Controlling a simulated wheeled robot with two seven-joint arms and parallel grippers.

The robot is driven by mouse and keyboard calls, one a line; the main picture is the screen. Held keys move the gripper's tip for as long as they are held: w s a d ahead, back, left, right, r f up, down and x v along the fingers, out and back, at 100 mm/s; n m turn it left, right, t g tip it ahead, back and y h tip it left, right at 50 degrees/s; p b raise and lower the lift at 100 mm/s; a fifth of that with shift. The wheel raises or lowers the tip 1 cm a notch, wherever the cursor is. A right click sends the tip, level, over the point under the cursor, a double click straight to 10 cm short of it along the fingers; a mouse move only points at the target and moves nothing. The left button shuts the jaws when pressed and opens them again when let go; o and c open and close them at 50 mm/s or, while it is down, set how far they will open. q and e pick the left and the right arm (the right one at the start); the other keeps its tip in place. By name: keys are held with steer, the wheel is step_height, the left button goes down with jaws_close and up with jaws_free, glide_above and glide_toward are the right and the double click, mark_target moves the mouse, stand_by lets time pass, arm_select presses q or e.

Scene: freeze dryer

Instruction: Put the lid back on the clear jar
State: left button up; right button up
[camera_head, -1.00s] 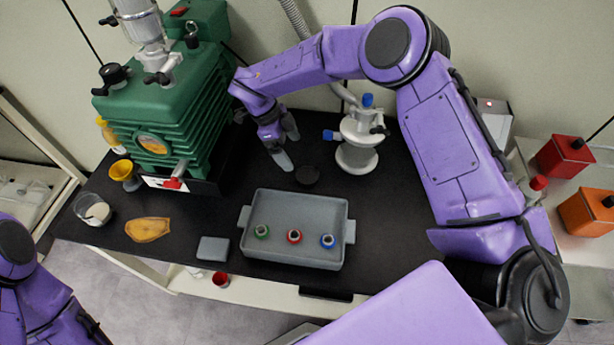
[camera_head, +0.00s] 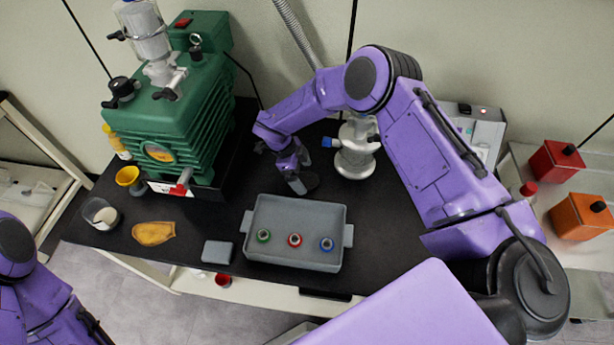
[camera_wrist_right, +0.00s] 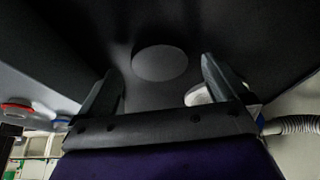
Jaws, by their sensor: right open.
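The clear jar (camera_head: 100,213) stands without a lid at the table's left front edge, with white material inside. A dark round lid (camera_wrist_right: 160,63) lies flat on the black table top; the right wrist view shows it between and just beyond my right fingers. My right gripper (camera_head: 301,184) is low over the table behind the grey tray, and largely hides the lid in the head view. In the right wrist view, my right gripper (camera_wrist_right: 162,82) is open with nothing held. Only part of my left arm shows at lower left; its gripper is out of view.
The grey tray (camera_head: 252,222) holds vials with green, red and blue rings. A green pump (camera_head: 185,115) stands back left, a metal valve vessel (camera_head: 355,160) behind right. A yellow cup (camera_head: 129,177), tan piece (camera_head: 153,233) and grey block (camera_head: 217,251) lie left of the tray.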

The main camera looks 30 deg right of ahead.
steer(key=shift+x, duration=0.8)
steer(key=c, duration=1.1)
steer(key=shift+c, duration=0.3)
steer(key=shift+r, duration=0.15)
